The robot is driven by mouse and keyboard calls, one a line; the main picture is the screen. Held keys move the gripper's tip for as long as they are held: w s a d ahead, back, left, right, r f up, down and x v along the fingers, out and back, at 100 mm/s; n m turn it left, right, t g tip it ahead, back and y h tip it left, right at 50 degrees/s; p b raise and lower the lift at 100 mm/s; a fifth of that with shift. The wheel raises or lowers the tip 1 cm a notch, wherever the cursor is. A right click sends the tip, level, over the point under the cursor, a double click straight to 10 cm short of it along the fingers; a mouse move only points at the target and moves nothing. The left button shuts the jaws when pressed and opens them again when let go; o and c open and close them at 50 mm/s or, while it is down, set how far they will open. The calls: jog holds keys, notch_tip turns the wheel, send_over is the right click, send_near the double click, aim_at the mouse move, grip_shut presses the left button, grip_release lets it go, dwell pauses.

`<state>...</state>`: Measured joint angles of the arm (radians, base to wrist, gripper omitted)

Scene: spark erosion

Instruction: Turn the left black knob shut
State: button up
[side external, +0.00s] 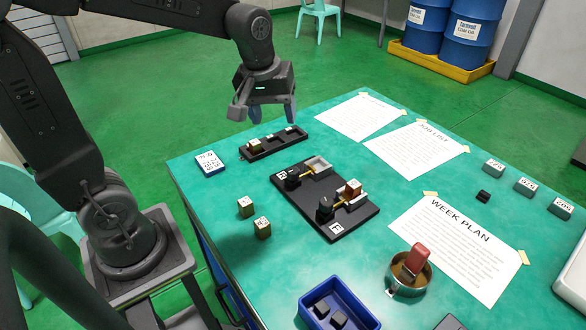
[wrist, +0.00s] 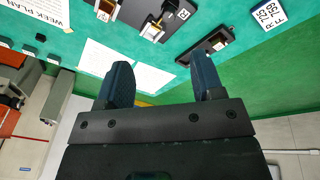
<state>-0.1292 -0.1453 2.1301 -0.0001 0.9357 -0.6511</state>
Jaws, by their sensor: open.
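A black board (side external: 348,224) lies on the green table and carries two black knobs, each with a yellow stem leading to a small holder. The left black knob (side external: 292,181) is at the board's far left, beside a white label. The other knob (side external: 325,209) is nearer the front. I cannot read how far either knob is turned. My gripper (side external: 270,113) is open and empty, high above the table's back-left edge and clear of the board. In the wrist view my open fingers (wrist: 160,63) show, with part of the board (wrist: 136,12) at the top edge.
A dark rack (side external: 270,146) with small blocks lies behind the board. Two small blocks (side external: 262,228) stand left of it. A blue bin (side external: 330,301) and a metal cup (side external: 405,282) are in front. Paper sheets (side external: 418,150) lie flat to the right.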

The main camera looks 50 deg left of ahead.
aim_at(293, 170)
jog(key=w+a+f+n+g, duration=0.3)
jog(key=w+a+f+n, duration=0.35)
jog(key=w+f, duration=0.25)
jog(key=shift+n, duration=0.35)
jog(key=f, duration=0.9)
jog(key=d+f, duration=0.1)
jog(key=f, duration=0.3)
jog(key=shift+s+f, duration=0.2)
jog(key=shift+f, duration=0.2)
jog(key=c, duration=0.9)
